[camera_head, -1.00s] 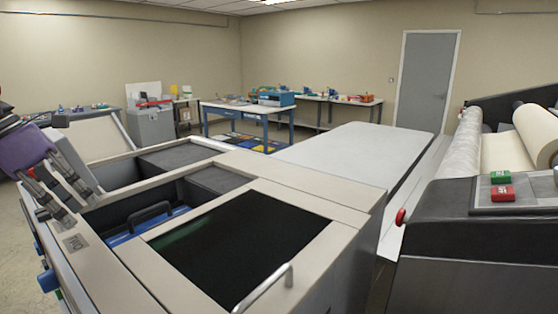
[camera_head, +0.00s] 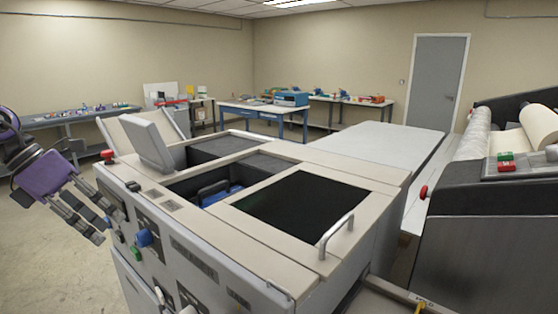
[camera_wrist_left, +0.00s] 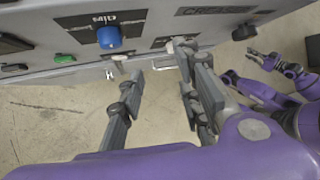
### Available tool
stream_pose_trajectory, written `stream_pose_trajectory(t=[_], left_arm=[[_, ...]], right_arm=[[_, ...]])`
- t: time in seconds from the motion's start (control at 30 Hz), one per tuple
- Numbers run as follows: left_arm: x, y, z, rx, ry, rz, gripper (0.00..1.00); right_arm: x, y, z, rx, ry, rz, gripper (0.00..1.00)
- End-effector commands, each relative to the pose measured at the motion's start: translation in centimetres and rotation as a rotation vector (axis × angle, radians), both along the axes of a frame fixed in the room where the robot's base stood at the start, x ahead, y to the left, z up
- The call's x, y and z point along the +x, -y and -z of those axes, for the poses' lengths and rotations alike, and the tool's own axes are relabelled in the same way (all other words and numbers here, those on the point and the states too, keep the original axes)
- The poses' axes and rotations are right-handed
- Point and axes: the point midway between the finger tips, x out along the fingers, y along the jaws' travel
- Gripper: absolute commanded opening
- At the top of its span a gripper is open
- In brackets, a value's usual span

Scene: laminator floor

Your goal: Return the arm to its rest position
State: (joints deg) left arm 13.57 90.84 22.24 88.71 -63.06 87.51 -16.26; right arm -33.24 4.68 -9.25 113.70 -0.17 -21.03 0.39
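My left gripper (camera_head: 115,228) is at the left of the head view, in front of the machine's control side. Its two dark fingers stand apart with nothing between them. In the left wrist view the open gripper (camera_wrist_left: 160,72) points toward the machine front, near a blue knob (camera_wrist_left: 109,37) and a green button (camera_wrist_left: 65,58). The machine (camera_head: 215,250) has a dark glass lid (camera_head: 308,206) with a metal handle. Purple arm parts with dark ends (camera_wrist_left: 264,62) show at the right of the left wrist view; their finger state is unclear. My right gripper is outside the head view.
A red button (camera_head: 107,155) and a blue knob (camera_head: 145,237) stick out from the machine near my left gripper. A roll machine (camera_head: 470,215) stands at the right. Benches (camera_head: 85,116) line the back. The floor (camera_head: 60,275) at the left is clear.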

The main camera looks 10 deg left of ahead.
Motion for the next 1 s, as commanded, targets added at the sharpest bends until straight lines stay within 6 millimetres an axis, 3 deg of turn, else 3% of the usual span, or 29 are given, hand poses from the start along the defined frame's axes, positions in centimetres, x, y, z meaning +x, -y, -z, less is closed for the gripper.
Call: stream_pose_trajectory(t=[0.03, 0.27, 0.4, 0.57, 0.67, 0.77, 0.9, 1.0], left_arm=[[0.1, 1.0, 1.9, -0.08, 0.001, -0.022, 0.32], [0.1, 5.9, 10.5, -0.507, -0.005, -0.225, 0.32], [-0.8, 8.7, 16.2, -0.848, -0.041, -0.487, 0.32], [-3.2, 10.3, 23.5, -1.238, -0.131, -0.93, 0.32], [-6.1, 11.0, 28.9, -1.438, -0.218, -1.258, 0.32], [-10.2, 12.6, 34.7, -1.597, -0.336, -1.611, 0.32], [-16.8, 16.6, 41.6, -1.722, -0.534, -2.066, 0.32], [-20.8, 20.3, 44.8, -1.751, -0.676, -2.322, 0.32]], right_arm=[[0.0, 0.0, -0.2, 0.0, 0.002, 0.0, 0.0], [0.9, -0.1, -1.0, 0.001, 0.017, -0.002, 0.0], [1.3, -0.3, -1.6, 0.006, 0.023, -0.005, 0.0], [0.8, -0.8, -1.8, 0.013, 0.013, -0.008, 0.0], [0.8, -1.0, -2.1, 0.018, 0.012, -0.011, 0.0], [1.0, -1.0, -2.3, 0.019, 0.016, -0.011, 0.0], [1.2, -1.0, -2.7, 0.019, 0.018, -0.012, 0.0], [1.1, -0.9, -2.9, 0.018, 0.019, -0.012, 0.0]])
